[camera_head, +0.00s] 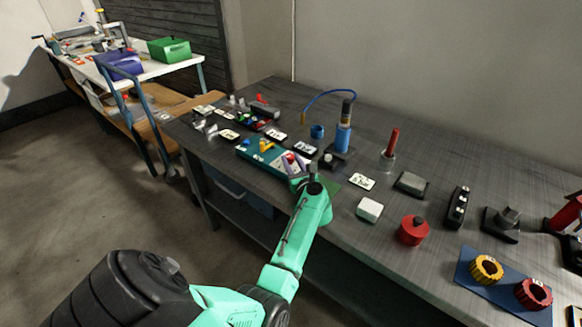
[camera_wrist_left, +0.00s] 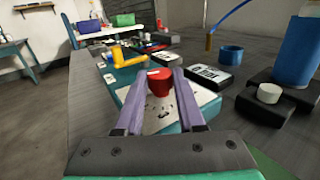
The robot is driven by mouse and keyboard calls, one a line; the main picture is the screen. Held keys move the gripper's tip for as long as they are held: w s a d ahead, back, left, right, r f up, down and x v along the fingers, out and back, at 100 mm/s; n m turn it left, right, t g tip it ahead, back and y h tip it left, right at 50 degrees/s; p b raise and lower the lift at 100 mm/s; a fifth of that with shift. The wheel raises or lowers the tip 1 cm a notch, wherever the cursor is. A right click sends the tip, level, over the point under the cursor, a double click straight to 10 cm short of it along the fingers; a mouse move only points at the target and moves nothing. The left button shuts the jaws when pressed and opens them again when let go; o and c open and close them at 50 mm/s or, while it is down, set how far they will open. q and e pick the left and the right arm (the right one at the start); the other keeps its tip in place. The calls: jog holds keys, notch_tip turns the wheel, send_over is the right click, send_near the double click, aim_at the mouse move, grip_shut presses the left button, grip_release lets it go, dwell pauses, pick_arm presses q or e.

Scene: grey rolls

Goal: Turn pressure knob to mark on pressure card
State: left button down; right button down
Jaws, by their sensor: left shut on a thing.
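A red knob (camera_wrist_left: 158,84) stands on a teal panel (camera_wrist_left: 112,77) and sits between the purple fingers of my left gripper (camera_wrist_left: 160,82). The gripper is shut on it, reaching in from the near side. A white plate (camera_wrist_left: 160,116) with dark marks lies below the knob, partly hidden by the fingers. In the head view my left gripper (camera_head: 297,165) is at the right end of the teal panel (camera_head: 245,152). A card (camera_head: 305,149) with dark print lies just behind it and shows in the wrist view (camera_wrist_left: 206,77). Which card is the pressure card is too small to read.
A yellow handle (camera_wrist_left: 128,57) is on the panel left of the knob. A blue cylinder device (camera_head: 343,140) with a hose and a blue cup (camera_head: 317,131) stand behind. Other cards (camera_head: 361,182), a white block (camera_head: 369,209) and a red pot (camera_head: 412,231) lie to the right.

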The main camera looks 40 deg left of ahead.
dwell(0.3)
pick_arm(q)
jog(key=c, duration=0.5)
grip_release()
